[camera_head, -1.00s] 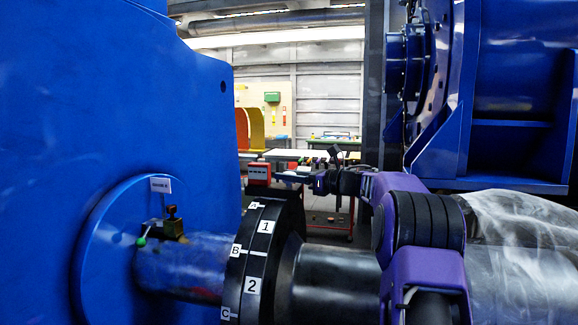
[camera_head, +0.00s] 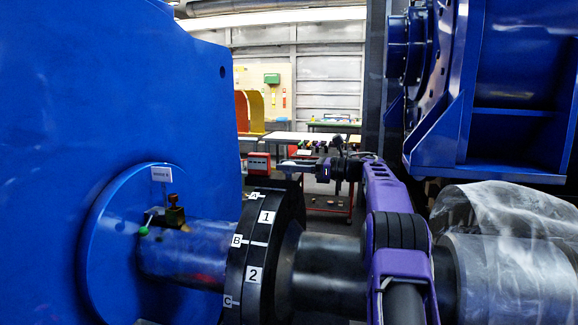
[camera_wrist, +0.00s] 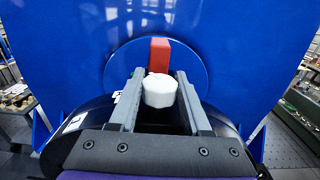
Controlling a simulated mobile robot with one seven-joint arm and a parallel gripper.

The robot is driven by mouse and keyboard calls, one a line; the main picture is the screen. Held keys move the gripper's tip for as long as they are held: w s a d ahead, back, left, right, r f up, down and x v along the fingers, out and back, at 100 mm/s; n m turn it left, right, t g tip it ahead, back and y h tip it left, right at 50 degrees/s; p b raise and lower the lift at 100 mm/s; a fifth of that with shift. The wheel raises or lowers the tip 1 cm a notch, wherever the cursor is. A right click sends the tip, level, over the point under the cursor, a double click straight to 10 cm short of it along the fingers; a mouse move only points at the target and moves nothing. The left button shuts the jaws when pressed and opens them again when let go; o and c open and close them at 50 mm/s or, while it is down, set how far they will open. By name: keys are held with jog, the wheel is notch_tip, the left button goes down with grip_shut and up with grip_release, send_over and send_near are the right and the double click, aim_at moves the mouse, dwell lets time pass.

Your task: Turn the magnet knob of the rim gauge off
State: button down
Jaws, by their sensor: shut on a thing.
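The rim gauge shows as a red box (camera_head: 258,162) with a display face, standing on top of the black coupling rim (camera_head: 261,228). In the wrist view its red body (camera_wrist: 159,55) stands upright just beyond my fingertips. A white faceted knob (camera_wrist: 159,91) sits between my two grey fingers. My gripper (camera_wrist: 157,88) is shut on this knob. In the head view my gripper (camera_head: 290,165) is at the right of the red box, with its fingers pointing left.
A workbench (camera_head: 300,138) stands in the background.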

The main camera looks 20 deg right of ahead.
jog(key=shift+r, duration=0.15)
jog(key=shift+c, duration=1.8)
grip_release()
jog(key=v, duration=1.7)
jog(key=shift+s+d, duration=0.2)
